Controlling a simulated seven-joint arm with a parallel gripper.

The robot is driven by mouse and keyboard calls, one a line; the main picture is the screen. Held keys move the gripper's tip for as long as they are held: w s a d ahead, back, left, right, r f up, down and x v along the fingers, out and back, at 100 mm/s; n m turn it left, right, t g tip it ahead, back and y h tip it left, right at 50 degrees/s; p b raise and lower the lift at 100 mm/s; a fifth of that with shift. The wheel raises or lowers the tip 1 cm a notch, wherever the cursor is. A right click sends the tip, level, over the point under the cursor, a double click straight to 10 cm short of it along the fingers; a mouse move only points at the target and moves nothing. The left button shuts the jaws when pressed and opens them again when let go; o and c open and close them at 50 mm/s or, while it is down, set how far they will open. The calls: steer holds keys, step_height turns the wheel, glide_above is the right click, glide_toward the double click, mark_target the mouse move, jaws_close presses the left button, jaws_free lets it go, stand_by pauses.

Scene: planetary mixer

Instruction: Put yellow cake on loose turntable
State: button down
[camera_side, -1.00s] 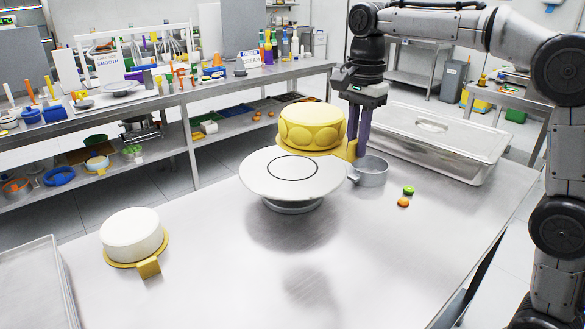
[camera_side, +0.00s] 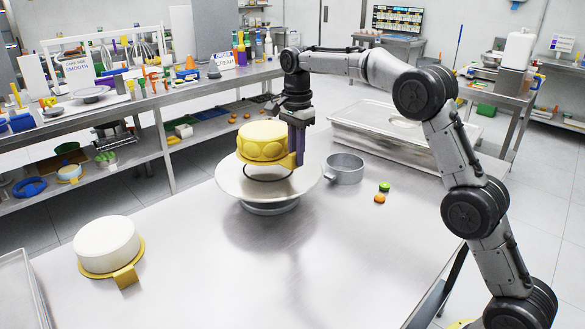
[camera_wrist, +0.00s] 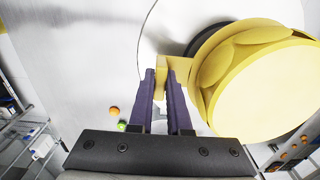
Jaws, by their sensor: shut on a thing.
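The yellow cake (camera_side: 263,141) has scalloped sides and sits on a gold board with a tab. It is upright over the back part of the white round turntable (camera_side: 232,184), and seems a little above it. Part of the dark ring marked on the turntable shows below the cake. My gripper (camera_side: 297,158) is shut on the board's tab at the cake's right side. In the wrist view my purple fingers (camera_wrist: 162,75) pinch the tab, with the cake (camera_wrist: 265,85) on the right and the pale turntable (camera_wrist: 180,22) beneath.
A metal pan (camera_side: 345,168) stands just right of the turntable. A white cake on a gold board (camera_side: 106,245) is at front left. A lidded steel container (camera_side: 395,130) is behind. The table's front middle is clear.

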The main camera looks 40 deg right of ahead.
mark_target(293, 168)
steer(key=shift+w+f, duration=0.3)
steer(key=shift+w, duration=0.1)
steer(key=shift+w+f, duration=0.2)
steer(key=shift+f, duration=0.75)
steer(key=shift+w+f, duration=0.15)
steer(key=shift+f, duration=0.9)
steer(key=c, duration=0.9)
jaws_free()
steer(key=shift+s+f, duration=0.1)
steer(key=shift+f, duration=0.05)
steer(key=shift+o, duration=0.2)
